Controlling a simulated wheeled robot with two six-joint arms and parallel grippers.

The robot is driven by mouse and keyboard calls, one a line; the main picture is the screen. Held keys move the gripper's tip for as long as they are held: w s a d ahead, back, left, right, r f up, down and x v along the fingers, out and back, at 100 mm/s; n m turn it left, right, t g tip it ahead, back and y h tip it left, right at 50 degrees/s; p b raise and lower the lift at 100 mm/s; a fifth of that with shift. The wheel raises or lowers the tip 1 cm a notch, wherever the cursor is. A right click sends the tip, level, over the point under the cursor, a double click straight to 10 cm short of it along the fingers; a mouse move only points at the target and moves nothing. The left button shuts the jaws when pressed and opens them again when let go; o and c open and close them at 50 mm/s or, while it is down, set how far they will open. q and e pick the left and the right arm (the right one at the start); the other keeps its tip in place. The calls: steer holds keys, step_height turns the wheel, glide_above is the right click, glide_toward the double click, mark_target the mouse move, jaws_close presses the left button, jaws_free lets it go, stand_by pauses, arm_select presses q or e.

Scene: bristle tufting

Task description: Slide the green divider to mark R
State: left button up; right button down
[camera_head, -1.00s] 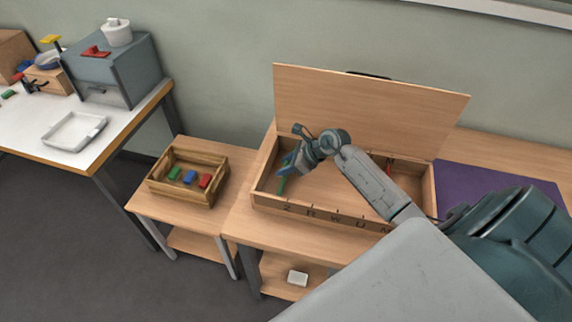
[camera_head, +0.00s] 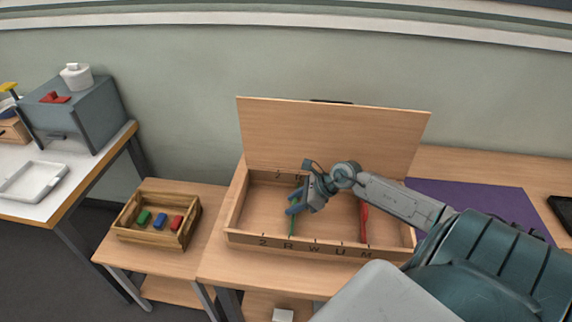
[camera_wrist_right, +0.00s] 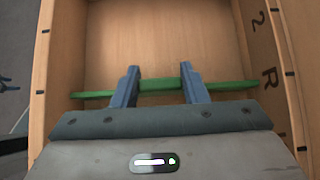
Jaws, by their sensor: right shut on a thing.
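The green divider (camera_head: 292,228) stands across the open wooden box (camera_head: 232,212). Its near end is beside the letter R (camera_head: 287,246) on the front wall. In the right wrist view the divider (camera_wrist_right: 160,85) spans the box, with its right end close to the letter R (camera_wrist_right: 268,77) and a little below the tick there. My right gripper (camera_head: 295,204) is down in the box, shut on the divider, with its fingers (camera_wrist_right: 159,84) across the divider's middle. My left gripper is not in view.
A red divider (camera_head: 364,222) stands further right in the box. The box lid (camera_head: 330,135) is raised at the back. A wooden crate (camera_head: 126,216) with green, blue and red blocks sits to the left. A purple mat (camera_head: 470,207) lies to the right.

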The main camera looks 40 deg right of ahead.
steer(key=c, duration=0.8)
jaws_free()
steer(key=shift+c, duration=0.2)
steer(key=shift+s+d, duration=0.1)
steer(key=shift+s+d+r, duration=0.3)
steer(key=shift+r, duration=0.15)
steer(key=v, duration=0.3)
steer(key=shift+s+d+r, duration=0.15)
steer(key=shift+s+r, duration=0.1)
steer(key=p, duration=0.4)
glide_toward(296, 202)
steer(key=shift+s+r, duration=0.1)
steer(key=shift+r, duration=0.15)
steer(key=shift+f, duration=0.1)
